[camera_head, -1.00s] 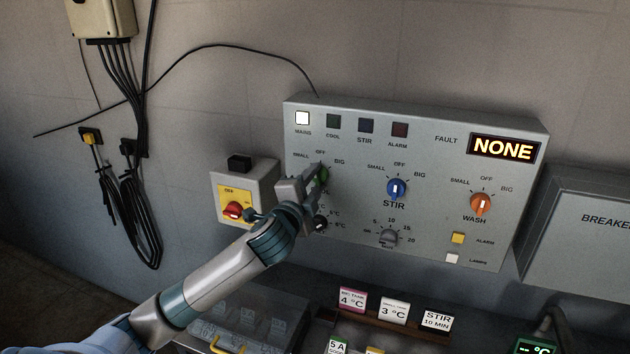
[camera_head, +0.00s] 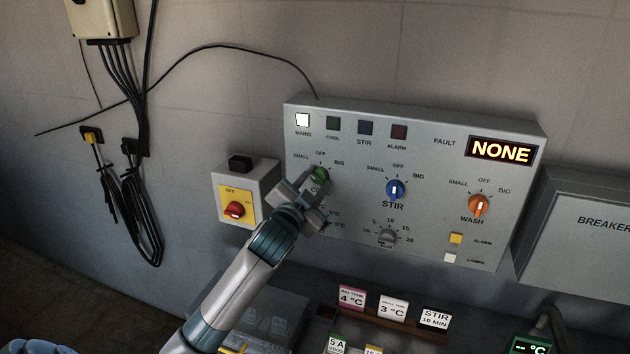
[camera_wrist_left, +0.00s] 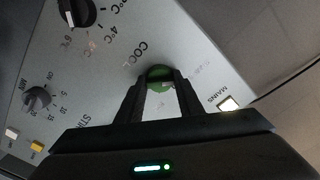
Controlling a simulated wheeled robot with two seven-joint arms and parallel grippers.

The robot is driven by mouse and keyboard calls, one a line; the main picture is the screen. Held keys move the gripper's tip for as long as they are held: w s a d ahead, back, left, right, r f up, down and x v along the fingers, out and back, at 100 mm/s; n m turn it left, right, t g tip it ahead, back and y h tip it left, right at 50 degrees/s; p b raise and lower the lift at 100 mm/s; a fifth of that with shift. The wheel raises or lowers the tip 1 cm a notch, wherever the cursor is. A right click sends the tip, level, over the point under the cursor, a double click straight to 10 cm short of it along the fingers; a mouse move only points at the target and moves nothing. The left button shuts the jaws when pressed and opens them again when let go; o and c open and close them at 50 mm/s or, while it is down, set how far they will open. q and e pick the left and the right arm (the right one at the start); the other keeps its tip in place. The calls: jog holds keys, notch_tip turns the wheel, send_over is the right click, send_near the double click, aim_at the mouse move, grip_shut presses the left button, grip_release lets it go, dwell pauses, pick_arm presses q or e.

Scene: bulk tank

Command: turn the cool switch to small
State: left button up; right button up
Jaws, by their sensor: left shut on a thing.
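The cool switch (camera_head: 320,174) is a green round knob on the grey control panel, under the labels SMALL, OFF and BIG. My left gripper (camera_head: 311,188) is at this knob and partly covers it and the COOL label in the head view. In the left wrist view the green knob (camera_wrist_left: 159,74) sits between the tips of my left gripper (camera_wrist_left: 158,88), which is shut on it. The knob's pointer is too hidden to read. The cool lamp (camera_head: 333,124) is dark. My right gripper is not in view.
The blue stir knob (camera_head: 396,189) and orange wash knob (camera_head: 480,205) are to the right. A temperature dial (camera_wrist_left: 76,12) lies below the cool knob. The fault display (camera_head: 502,150) reads NONE.

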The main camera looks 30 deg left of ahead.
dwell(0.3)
pick_arm(q)
jog(key=o, duration=1)
jog(key=shift+p+v, duration=1.6)
jog(key=shift+v, duration=7.1)
jog(key=shift+a+f, duration=0.1)
